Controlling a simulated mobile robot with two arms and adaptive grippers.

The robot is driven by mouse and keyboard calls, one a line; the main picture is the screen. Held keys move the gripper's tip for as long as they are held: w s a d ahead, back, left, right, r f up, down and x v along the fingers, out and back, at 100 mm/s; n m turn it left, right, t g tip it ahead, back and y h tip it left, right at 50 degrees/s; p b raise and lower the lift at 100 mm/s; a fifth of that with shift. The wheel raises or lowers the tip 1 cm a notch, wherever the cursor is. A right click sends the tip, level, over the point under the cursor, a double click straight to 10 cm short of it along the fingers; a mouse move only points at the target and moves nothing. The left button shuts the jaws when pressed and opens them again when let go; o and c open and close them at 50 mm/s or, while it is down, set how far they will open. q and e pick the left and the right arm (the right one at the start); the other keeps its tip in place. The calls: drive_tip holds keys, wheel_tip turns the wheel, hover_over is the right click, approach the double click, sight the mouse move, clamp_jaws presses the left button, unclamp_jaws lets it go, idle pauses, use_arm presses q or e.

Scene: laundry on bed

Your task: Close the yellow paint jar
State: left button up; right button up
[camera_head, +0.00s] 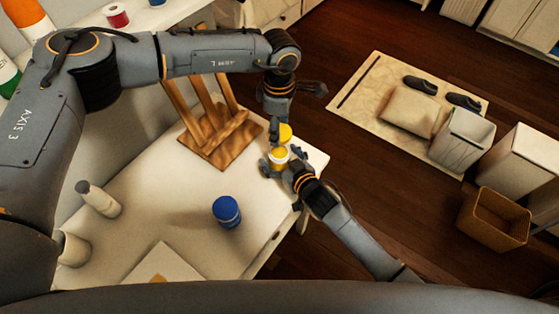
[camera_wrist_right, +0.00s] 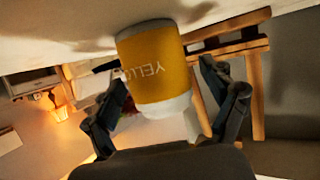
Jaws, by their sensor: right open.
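The yellow paint jar (camera_head: 278,158) stands upright on the white table near its right corner, with a pale rim and yellow at its top. My right gripper (camera_head: 279,168) is open, with its fingers around the jar. The right wrist view shows the jar (camera_wrist_right: 158,65) upside down in the picture, its label facing me, between the spread fingers of the right gripper (camera_wrist_right: 165,110). A yellow lid (camera_head: 286,133) shows just behind the jar, at the fingertips of my left gripper (camera_head: 283,121). The left gripper appears shut on this lid; its fingers are small and partly hidden.
A blue jar (camera_head: 226,211) stands on the table left of the yellow jar. A wooden easel (camera_head: 222,138) stands close behind. A white bottle (camera_head: 98,198) is at the left. Open table surface lies between them. The table's right edge is near the jar.

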drive_tip(key=shift+c, duration=0.4)
clamp_jaws()
use_arm(q)
hover_over(280, 153)
drive_tip(key=shift+f, duration=2.45)
drive_tip(key=shift+a, duration=0.1)
drive_tip(key=shift+f, duration=0.9)
drive_tip(key=shift+f, duration=0.6)
